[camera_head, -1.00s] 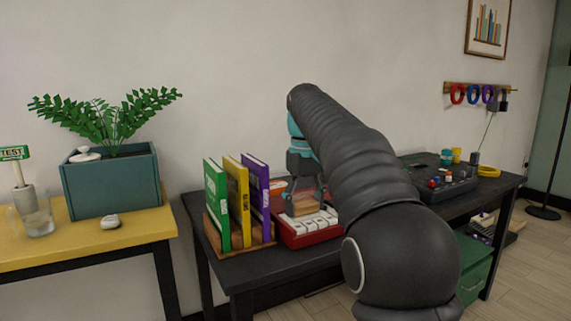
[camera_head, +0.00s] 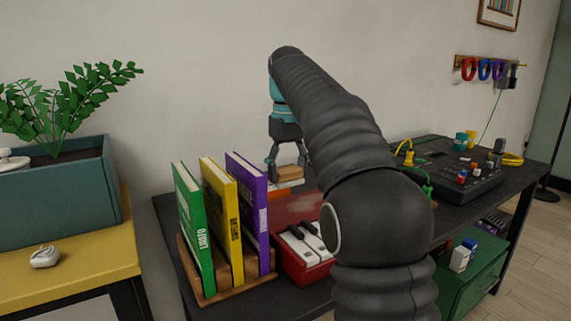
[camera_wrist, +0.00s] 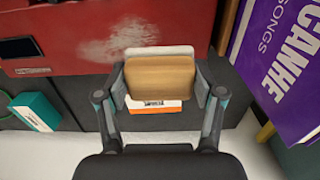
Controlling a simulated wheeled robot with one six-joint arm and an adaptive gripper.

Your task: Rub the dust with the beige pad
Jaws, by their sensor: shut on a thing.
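My gripper (camera_head: 286,168) is shut on the beige pad (camera_wrist: 160,76), gripping it by two sides. The pad also shows in the head view (camera_head: 290,173), at the back of the red keyboard (camera_head: 291,262). A pale strip (camera_wrist: 160,50) shows along one pad edge. The dust (camera_wrist: 118,38) is a whitish smear on the keyboard's red panel, beside the pad in the wrist view. The pad looks apart from the dust; its exact height is unclear.
An orange and white object (camera_wrist: 155,107) lies below the pad. Green, yellow and purple books (camera_head: 246,205) stand left of the keyboard. A black mixer-like device (camera_head: 440,165) is on the right. A teal box (camera_wrist: 36,110) lies behind the keyboard.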

